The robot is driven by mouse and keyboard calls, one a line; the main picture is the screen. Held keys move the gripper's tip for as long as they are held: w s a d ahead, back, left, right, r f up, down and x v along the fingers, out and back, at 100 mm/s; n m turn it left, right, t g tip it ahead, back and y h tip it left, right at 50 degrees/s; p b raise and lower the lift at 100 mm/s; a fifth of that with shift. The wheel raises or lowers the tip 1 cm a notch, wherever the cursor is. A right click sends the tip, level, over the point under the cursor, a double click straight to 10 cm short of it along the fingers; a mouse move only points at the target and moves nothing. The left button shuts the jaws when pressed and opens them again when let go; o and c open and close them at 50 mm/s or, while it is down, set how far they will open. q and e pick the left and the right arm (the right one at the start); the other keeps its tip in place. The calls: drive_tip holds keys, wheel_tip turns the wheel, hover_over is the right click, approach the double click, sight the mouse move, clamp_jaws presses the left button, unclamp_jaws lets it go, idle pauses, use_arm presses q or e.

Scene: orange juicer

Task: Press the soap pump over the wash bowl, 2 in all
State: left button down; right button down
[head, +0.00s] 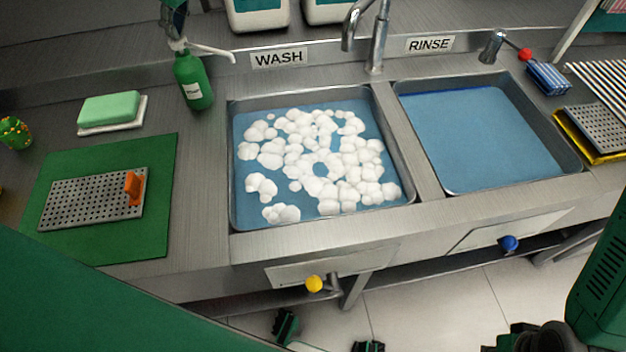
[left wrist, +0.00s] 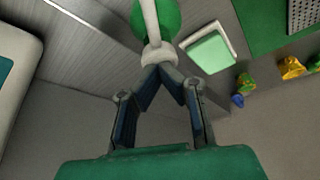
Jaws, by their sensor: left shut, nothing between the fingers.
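The green soap bottle (head: 193,82) stands left of the wash bowl (head: 236,215). Its white pump spout (head: 213,51) reaches right, towards the bowl's back left corner. The bowl holds blue water with white foam. My left gripper (head: 175,36) is shut and empty, right at the pump head. In the left wrist view, the fingertips (left wrist: 160,68) meet at the white pump collar (left wrist: 158,54), with the green bottle (left wrist: 168,18) beyond. I cannot tell whether they press on it.
A soap bar (head: 109,108) on a white dish lies left of the bottle. A green mat (head: 150,215) bears a perforated plate (head: 88,198) with an orange handle. A faucet (head: 377,40) stands behind the sinks. The rinse bowl (head: 566,165) is to the right.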

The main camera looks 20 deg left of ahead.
use_arm(q)
drive_tip(key=shift+s+d+f, duration=0.1)
drive_tip(key=shift+r+p, duration=1.65)
drive_tip(key=shift+r, duration=0.15)
wheel_tip(320, 180, up, 6)
drive_tip(key=p, duration=0.5)
